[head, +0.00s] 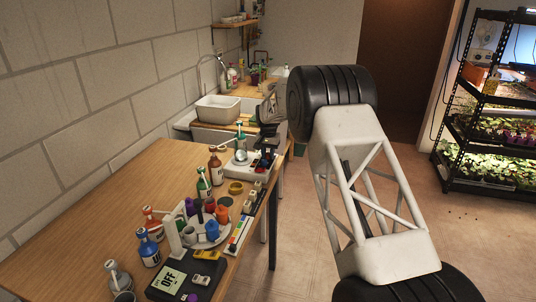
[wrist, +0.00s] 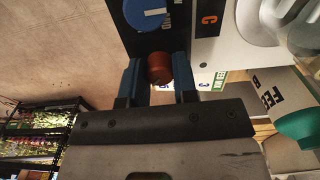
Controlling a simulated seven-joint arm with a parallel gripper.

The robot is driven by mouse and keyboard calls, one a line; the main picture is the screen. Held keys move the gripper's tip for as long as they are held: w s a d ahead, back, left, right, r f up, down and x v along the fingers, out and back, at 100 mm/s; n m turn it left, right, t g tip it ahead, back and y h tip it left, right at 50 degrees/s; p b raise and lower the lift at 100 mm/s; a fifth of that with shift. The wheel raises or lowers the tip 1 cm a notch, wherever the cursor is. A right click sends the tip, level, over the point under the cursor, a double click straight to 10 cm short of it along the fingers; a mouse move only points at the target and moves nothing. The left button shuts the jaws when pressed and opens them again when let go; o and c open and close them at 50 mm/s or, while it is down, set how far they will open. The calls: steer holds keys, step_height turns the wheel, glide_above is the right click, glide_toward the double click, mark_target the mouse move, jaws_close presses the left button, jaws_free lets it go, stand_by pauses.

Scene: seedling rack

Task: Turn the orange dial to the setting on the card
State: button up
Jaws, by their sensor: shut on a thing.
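The orange dial (wrist: 159,68) shows reddish-brown in the wrist view, at the edge of a dark panel (wrist: 128,32). My gripper (wrist: 160,76) has one blue finger on each side of it and is shut on it. The dial's pointer and setting marks cannot be read here. In the head view my gripper (head: 268,128) is low over the pale unit at the table's far right corner, and it hides part of that unit.
A blue knob (wrist: 146,12) with a white line sits beside the orange dial. A white bottle with a green part (wrist: 283,105) is close on the right. Several bottles and a round tray of coloured pots (head: 207,243) crowd the wooden table (head: 130,185); its left part is clear.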

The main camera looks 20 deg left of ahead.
mark_target(268, 153)
steer(key=m, duration=0.4)
steer(key=shift+r+m, duration=0.1)
steer(key=shift+m, duration=0.2)
steer(key=m, duration=0.4)
steer(key=shift+m, duration=0.4)
steer(key=o, duration=0.9)
steer(key=shift+o, duration=0.2)
steer(key=shift+r, duration=3.85)
